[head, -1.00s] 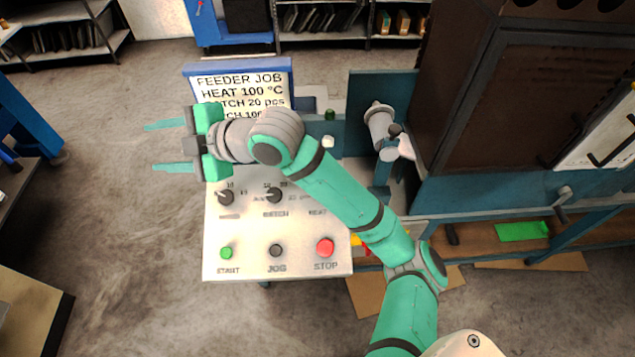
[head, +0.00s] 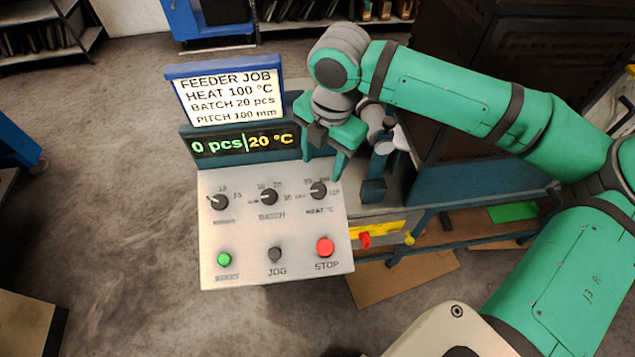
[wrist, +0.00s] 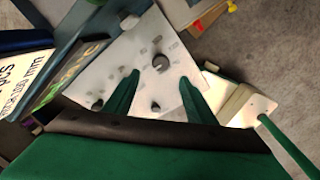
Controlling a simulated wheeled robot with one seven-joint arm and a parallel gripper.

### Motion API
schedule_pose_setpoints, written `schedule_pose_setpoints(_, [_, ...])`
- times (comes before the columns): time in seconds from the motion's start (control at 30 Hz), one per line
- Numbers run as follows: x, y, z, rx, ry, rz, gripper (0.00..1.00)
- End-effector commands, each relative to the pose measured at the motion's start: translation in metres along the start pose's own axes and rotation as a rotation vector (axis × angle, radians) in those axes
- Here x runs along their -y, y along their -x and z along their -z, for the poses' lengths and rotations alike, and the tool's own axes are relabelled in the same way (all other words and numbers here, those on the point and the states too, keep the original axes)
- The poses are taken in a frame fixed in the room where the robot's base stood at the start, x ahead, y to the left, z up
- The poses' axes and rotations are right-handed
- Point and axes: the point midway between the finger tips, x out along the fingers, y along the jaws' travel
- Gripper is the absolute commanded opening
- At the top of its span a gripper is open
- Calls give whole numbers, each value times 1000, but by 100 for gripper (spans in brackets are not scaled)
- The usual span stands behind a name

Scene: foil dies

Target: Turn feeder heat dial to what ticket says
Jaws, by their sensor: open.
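The ticket (head: 228,98) is a white sign in a blue frame at the back of the feeder panel. It reads HEAT 100 °C, BATCH 20 pcs, PITCH 100 mm. The heat dial (head: 318,190) is a dark knob at the right of the panel's dial row, labelled HEAT °C; its pointer setting is too small to read. My gripper (head: 323,166) is open and empty, pointing down above and just behind the heat dial. In the wrist view, a dark knob (wrist: 160,63) shows just beyond the two open green fingertips (wrist: 159,78), apart from them.
The display (head: 243,144) reads 0 pcs and 20 °C. The batch dial (head: 268,196) and another dial (head: 218,202) stand to the left. Below are a green START button (head: 224,259), a dark JOG button (head: 275,255) and a red STOP button (head: 325,247). A grey cylinder stands behind my gripper.

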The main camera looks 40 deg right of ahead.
Motion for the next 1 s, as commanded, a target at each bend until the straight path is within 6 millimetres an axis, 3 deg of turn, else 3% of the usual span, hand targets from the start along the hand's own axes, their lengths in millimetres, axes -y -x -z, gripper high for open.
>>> schedule_pose_setpoints(0.17, [1,-18,0,-1,2,5,50])
schedule_pose_setpoints(0.6, [0,-89,0,0,1,2,50])
schedule_pose_setpoints(0.8, [2,-104,-2,1,-3,1,50])
schedule_pose_setpoints(1.0, [2,-106,-2,1,-4,1,50])
